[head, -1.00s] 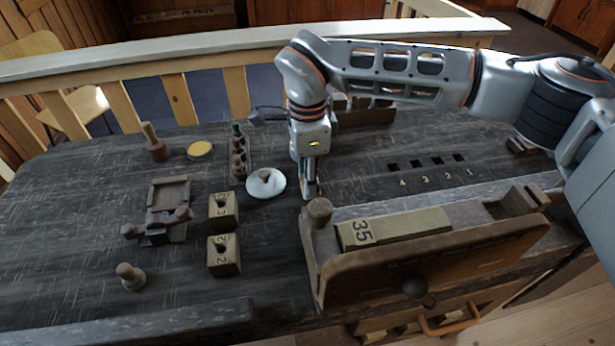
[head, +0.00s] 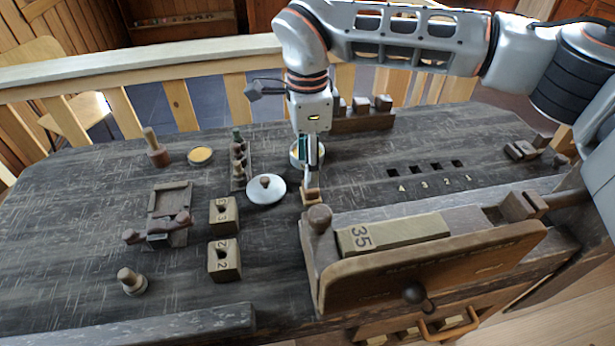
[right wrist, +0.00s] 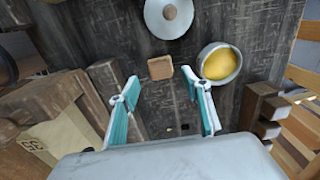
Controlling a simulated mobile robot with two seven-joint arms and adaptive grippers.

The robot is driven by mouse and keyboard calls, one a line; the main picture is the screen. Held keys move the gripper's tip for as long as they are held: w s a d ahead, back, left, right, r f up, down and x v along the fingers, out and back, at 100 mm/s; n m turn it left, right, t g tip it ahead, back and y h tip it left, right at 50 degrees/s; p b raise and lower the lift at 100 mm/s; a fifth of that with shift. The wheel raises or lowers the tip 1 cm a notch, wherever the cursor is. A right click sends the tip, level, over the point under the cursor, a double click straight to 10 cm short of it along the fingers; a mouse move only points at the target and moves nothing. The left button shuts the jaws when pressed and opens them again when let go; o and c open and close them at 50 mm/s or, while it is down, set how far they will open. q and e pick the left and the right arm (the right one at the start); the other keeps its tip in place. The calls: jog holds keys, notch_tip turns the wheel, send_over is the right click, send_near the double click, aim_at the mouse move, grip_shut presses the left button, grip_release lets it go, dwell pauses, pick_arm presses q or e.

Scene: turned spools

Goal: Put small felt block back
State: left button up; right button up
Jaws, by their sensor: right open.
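A small brown block (head: 311,197), seemingly the felt block, sits on the dark bench just behind the left end post of the wooden vise-like fixture. In the right wrist view the block (right wrist: 160,68) lies ahead of my fingers, apart from them. My right gripper (head: 312,170) points down above it, open and empty; its teal-lined fingers (right wrist: 162,100) stand wide apart in the wrist view. My left gripper is in neither view.
A white lid (head: 266,189) lies left of the block, and a pot with yellow contents (right wrist: 221,64) stands close behind it. Two numbered blocks (head: 223,214) (head: 224,260) stand further left. The fixture (head: 430,262) fills the front right. Bench holes (head: 414,168) lie right.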

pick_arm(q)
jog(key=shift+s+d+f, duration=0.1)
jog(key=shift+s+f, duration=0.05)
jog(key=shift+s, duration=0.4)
pick_arm(e)
notch_tip(320, 180, up, 6)
jog(key=shift+f, duration=0.2)
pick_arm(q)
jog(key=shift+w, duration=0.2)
